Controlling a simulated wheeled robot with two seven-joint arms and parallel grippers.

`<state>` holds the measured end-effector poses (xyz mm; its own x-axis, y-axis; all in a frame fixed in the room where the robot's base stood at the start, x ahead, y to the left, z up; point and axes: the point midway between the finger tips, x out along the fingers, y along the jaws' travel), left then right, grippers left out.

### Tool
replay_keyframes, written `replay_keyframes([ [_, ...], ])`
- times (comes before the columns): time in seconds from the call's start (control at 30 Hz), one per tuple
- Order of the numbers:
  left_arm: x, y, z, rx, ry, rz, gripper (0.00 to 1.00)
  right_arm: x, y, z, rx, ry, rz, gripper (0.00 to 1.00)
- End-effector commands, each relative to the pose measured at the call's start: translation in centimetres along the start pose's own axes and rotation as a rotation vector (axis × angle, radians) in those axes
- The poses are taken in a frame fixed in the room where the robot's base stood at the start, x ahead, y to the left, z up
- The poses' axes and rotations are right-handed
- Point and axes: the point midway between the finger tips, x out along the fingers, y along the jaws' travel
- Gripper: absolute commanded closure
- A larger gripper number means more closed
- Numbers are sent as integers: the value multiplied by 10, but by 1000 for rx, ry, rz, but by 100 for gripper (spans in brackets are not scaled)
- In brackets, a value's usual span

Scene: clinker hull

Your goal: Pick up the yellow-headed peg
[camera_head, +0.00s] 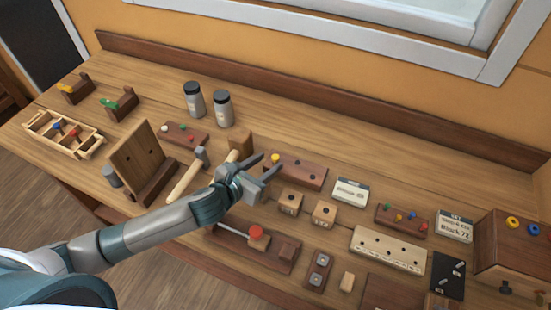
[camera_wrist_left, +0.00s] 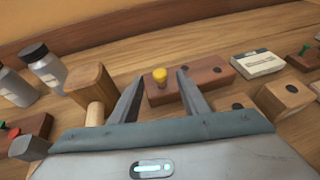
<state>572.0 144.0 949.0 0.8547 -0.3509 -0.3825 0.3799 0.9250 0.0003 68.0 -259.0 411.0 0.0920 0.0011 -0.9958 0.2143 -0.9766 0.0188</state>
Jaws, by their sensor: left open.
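The yellow-headed peg (camera_head: 276,158) stands in the left end of a dark wooden block with holes (camera_head: 312,177) on the bench. In the left wrist view the yellow-headed peg (camera_wrist_left: 160,75) shows between my fingertips, a little beyond them, in the same block (camera_wrist_left: 214,75). My left gripper (camera_head: 271,164) is open and empty, close to the peg in the head view; it also shows in the left wrist view (camera_wrist_left: 158,82). I cannot tell whether a finger touches the block. My right gripper is not in view.
A mallet (camera_head: 186,178) with a wooden handle lies left of my gripper. Two small wooden cubes (camera_head: 323,214) stand just right of it, with a white labelled box (camera_head: 350,191) behind them. Two jars (camera_head: 221,110) stand at the back. Bare bench lies behind the block.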

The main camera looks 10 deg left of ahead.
Motion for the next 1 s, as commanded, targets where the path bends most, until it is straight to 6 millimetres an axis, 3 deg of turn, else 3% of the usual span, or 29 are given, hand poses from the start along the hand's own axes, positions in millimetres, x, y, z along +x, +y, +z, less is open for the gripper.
replay_keyframes([
  [0.47, 5, 0, 1, -2, 1, 1, 58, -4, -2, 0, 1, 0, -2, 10],
  [0.77, 32, -1, 3, -3, 2, 1, 58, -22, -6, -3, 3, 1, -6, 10],
  [1.0, 52, 0, 1, 0, 0, 0, 58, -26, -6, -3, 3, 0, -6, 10],
])
